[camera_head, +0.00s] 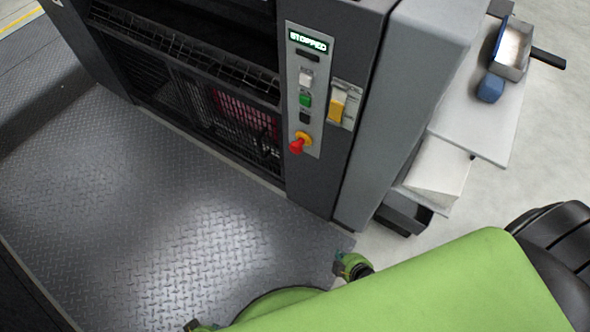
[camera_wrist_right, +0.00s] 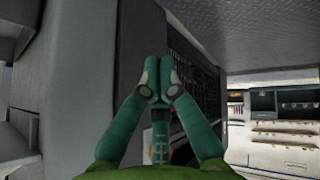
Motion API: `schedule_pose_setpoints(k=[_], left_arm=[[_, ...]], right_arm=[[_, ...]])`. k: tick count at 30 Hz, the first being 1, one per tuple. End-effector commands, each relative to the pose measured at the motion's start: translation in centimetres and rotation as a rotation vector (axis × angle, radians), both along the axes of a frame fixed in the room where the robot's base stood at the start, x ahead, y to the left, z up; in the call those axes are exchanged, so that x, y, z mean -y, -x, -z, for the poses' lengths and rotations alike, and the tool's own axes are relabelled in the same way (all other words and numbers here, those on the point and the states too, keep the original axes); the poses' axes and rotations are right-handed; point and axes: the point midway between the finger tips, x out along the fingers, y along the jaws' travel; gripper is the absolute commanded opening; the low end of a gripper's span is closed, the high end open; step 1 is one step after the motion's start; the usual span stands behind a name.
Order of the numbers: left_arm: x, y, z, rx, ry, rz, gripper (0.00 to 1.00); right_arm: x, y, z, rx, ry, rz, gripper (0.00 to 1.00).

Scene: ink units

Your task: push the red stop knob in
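The red stop knob (camera_head: 297,144) sits on a yellow base low on the light grey control panel (camera_head: 309,75) of the dark machine. Above it on the panel are a black, a green (camera_head: 305,99) and a white button, and a lit display (camera_head: 307,41) reading "STOPPED". My right gripper (camera_head: 340,264) is below and right of the knob in the head view, clearly apart from it. In the right wrist view its teal fingers (camera_wrist_right: 161,78) meet at the tips with nothing seen between them. My left gripper is not in view.
A yellow switch (camera_head: 337,106) is right of the panel. A mesh guard (camera_head: 235,115) is on its left. A grey tread-plate platform (camera_head: 150,200) lies in front, bare. At the right, a white table (camera_head: 468,118) carries a tray (camera_head: 514,50) and a blue object (camera_head: 490,88).

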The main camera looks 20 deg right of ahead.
Motion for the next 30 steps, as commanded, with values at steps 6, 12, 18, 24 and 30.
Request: schedule_pose_setpoints(k=[6,12,18,24,30], left_arm=[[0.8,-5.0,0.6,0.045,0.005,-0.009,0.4],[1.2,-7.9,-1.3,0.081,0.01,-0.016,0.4],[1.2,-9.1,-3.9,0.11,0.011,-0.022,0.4],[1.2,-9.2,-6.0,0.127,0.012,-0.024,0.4],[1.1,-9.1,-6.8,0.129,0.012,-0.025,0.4]], right_arm=[[-0.2,-9.0,-3.0,0.359,0.157,-0.237,0.0],[-1.2,-14.0,-8.3,0.662,0.351,-0.449,0.0],[-2.7,-15.8,-13.2,0.899,0.558,-0.634,0.0],[-3.8,-15.8,-16.1,1.02,0.694,-0.74,0.0],[-4.1,-15.8,-17.1,1.048,0.732,-0.77,0.0]])
